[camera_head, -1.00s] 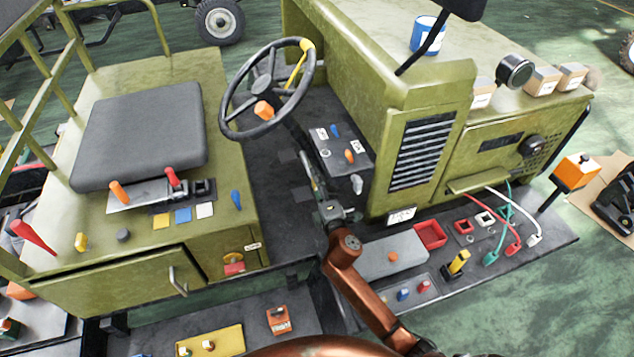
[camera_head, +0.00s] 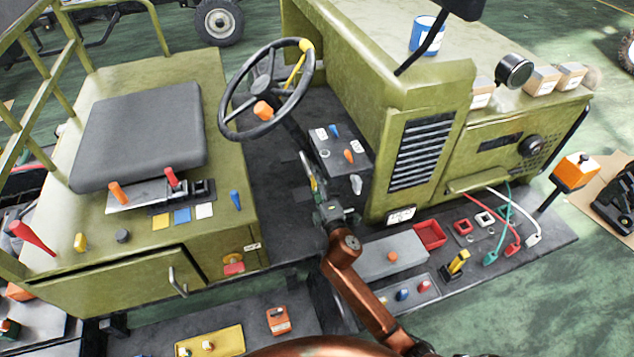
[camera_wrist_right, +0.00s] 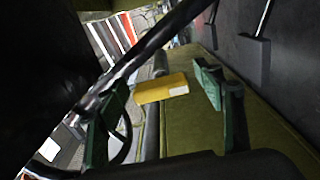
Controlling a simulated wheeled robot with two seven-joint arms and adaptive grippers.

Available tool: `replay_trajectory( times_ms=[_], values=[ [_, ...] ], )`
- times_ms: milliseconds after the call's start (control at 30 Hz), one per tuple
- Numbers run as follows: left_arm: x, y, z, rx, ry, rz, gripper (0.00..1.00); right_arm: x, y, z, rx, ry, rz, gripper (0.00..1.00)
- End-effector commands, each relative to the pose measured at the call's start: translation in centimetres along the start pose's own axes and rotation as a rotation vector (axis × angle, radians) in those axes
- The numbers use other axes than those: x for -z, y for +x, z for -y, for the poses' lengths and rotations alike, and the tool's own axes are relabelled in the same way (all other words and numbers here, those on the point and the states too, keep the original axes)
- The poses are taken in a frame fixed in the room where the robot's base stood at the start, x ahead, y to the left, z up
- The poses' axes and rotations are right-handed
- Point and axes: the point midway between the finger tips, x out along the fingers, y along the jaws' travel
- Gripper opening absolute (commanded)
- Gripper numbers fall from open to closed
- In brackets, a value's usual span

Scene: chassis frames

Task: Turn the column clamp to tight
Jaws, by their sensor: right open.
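The steering wheel (camera_head: 232,105) stands on a dark column between the seat and the olive hood. An orange part (camera_head: 264,110) shows near the wheel's hub and a yellow lever (camera_head: 296,70) near its upper right rim; I cannot tell for certain which is the column clamp. My right gripper (camera_head: 312,178) is below and right of the wheel, apart from it. In the right wrist view its two green fingers (camera_wrist_right: 163,84) are spread. A yellow block with a white label (camera_wrist_right: 160,89) shows between them, apparently beyond the tips and not held. My left gripper is not in view.
The grey seat (camera_head: 140,125) is at the left. A panel with small knobs (camera_head: 340,150) lies right of my gripper. The front deck holds a red tray (camera_head: 430,234), a grey box (camera_head: 385,260) and cables. A dark bar (camera_wrist_right: 150,55) crosses the wrist view.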

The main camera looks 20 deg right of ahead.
Motion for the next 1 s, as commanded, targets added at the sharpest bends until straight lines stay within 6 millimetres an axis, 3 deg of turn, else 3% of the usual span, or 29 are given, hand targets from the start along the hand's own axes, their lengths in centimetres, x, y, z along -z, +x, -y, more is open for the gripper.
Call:
replay_trajectory(
  times_ms=[367,800,1000],
  values=[
    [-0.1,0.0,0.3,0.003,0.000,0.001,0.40,0.0,-1.0,0.1,0.001,-0.002,-0.001,0.62],
    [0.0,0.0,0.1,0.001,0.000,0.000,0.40,0.0,-9.5,0.1,0.002,0.000,0.000,0.62],
    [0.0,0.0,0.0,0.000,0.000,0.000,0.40,0.0,-11.6,0.0,0.001,0.000,0.000,0.62]
  ],
)
